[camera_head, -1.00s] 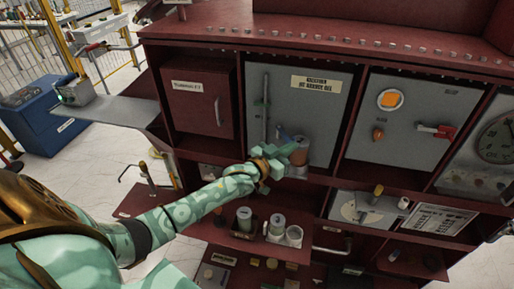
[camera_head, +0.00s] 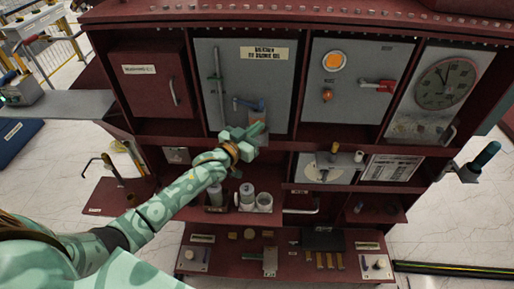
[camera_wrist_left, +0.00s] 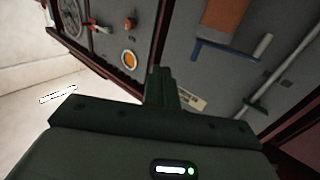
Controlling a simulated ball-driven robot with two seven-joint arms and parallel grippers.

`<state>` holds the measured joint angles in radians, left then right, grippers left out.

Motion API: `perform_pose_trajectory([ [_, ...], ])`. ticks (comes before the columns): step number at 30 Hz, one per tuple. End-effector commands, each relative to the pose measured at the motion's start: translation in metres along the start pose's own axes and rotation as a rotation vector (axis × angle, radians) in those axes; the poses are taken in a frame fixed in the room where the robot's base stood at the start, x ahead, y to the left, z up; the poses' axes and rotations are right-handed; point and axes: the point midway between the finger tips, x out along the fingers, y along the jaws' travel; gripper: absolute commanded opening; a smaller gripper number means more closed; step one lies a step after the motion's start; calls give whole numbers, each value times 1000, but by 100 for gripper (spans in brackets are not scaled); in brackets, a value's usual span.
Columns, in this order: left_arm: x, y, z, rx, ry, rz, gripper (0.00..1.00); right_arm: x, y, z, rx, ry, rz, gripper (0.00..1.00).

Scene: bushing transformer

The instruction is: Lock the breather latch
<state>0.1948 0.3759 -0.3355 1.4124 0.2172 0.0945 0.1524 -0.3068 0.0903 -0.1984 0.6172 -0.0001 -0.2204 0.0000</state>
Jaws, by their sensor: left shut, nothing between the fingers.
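The grey panel (camera_head: 285,85) with a printed label (camera_head: 266,53) stands in the red cabinet. A blue handle (camera_head: 248,104), seemingly the breather latch, lies roughly level low on this panel. It also shows in the left wrist view as a blue bar (camera_wrist_left: 225,53), beside a brown-orange block (camera_wrist_left: 226,20). My left gripper (camera_head: 260,130) is shut and empty, just below the handle in the head view. The fingers hide the panel's lower edge. I cannot tell whether they touch it. My right gripper is not in view.
A vertical grey rod (camera_head: 217,90) stands left of the handle. The adjoining panel has an orange round light (camera_head: 334,62) and a red handle (camera_head: 378,86). Jars (camera_head: 247,195) stand on the shelf below my gripper. A red door (camera_head: 150,85) is at left.

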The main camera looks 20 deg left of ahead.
Motion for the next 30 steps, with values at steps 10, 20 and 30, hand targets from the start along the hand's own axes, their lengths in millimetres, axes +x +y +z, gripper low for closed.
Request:
perform_pose_trajectory([
  [10,-43,41,1,-3,0,-1,0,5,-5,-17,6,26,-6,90],
  [20,-56,53,0,1,1,-1,0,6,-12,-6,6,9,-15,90],
  [30,-55,52,0,1,0,-1,0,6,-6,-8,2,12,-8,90],
])
